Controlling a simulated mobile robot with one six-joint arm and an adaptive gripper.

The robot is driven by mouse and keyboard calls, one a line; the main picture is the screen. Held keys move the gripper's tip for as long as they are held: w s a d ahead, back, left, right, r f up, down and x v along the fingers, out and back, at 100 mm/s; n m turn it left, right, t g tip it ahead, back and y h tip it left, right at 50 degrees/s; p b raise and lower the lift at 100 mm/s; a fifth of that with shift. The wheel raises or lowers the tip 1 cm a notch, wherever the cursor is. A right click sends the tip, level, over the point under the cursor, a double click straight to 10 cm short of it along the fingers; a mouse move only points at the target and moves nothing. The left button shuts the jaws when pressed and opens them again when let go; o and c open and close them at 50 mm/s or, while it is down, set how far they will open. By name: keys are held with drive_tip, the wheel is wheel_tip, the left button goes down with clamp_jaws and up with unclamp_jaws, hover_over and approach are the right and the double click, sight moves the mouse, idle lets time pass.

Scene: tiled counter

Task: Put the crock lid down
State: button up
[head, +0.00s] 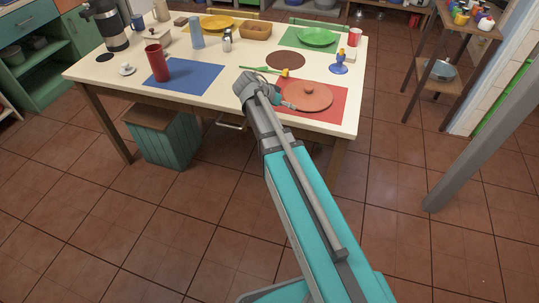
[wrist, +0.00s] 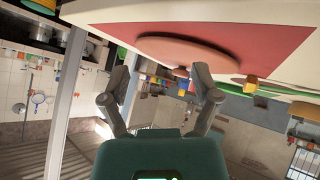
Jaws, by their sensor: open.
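The crock lid (head: 308,97) is a round terracotta disc with a small knob on top. It lies knob up on the red placemat (head: 338,109) at the near right corner of the table, and looks flat. My gripper (head: 290,104) is at the lid's left edge in the head view. In the wrist view, which is turned over, the lid (wrist: 190,51) shows edge-on against the red mat (wrist: 240,32). My gripper's two fingers (wrist: 162,74) are spread apart with nothing between them. Whether a fingertip touches the lid cannot be told.
Table edges are close to the red mat.

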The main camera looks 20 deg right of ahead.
drive_tip(key=s+a+f+n+y, duration=0.3)
drive_tip(key=s+a+n+y, duration=0.1)
drive_tip(key=s, duration=0.4)
drive_tip(key=s+a+f+n+g+y, duration=0.1)
drive_tip(key=s+a+f+n+y, duration=0.2)
drive_tip(key=s+a+n+y, duration=0.2)
drive_tip(key=s+a+n, duration=0.2)
drive_tip(key=s, duration=0.1)
drive_tip(key=shift+s+g, duration=0.3)
drive_tip(key=shift+s, duration=0.1)
drive_tip(key=shift+f, duration=0.1)
drive_tip(key=c, duration=0.3)
